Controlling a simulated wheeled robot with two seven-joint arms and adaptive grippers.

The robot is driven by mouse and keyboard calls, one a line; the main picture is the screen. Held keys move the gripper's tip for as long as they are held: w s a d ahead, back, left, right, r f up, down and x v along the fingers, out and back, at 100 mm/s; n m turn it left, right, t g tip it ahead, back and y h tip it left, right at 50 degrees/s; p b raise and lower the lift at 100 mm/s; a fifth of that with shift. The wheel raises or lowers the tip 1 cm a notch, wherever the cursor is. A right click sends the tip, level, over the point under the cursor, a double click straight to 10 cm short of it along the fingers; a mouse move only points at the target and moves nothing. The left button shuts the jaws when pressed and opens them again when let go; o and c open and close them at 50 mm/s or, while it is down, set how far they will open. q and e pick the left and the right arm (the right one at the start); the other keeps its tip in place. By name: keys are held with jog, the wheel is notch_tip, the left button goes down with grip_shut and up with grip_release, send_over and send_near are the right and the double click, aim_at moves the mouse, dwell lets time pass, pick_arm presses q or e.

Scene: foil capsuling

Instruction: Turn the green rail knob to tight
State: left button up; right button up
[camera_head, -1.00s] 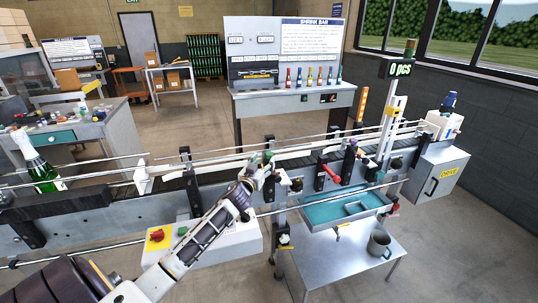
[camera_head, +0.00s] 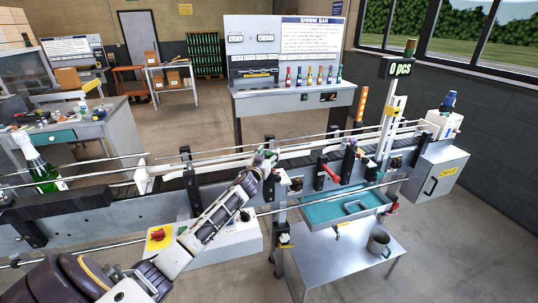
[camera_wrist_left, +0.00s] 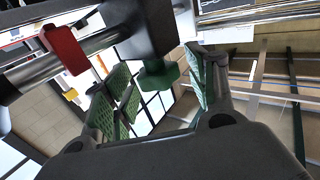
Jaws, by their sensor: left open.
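The green rail knob (camera_wrist_left: 158,75) hangs under a dark clamp block in the left wrist view. In the head view the green knob (camera_head: 269,154) is small and partly covered at the conveyor's near rail. My left gripper (camera_head: 264,167) is at that rail, right by the knob. In the left wrist view its green-padded fingers (camera_wrist_left: 160,88) are open, one on each side of the knob. I see a gap between the knob and the right finger; contact on the left side is unclear. My right gripper is not in view.
A red knob (camera_wrist_left: 64,49) sits on the rail in the wrist view. A red handle (camera_head: 330,173) is right of the gripper. A control box (camera_head: 218,243) lies below my arm. A green bottle (camera_head: 40,168) stands on the conveyor at left.

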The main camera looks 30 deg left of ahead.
pick_arm(q)
jog(key=shift+w, duration=0.2)
jog(key=c, duration=1)
jog(key=shift+c, duration=0.2)
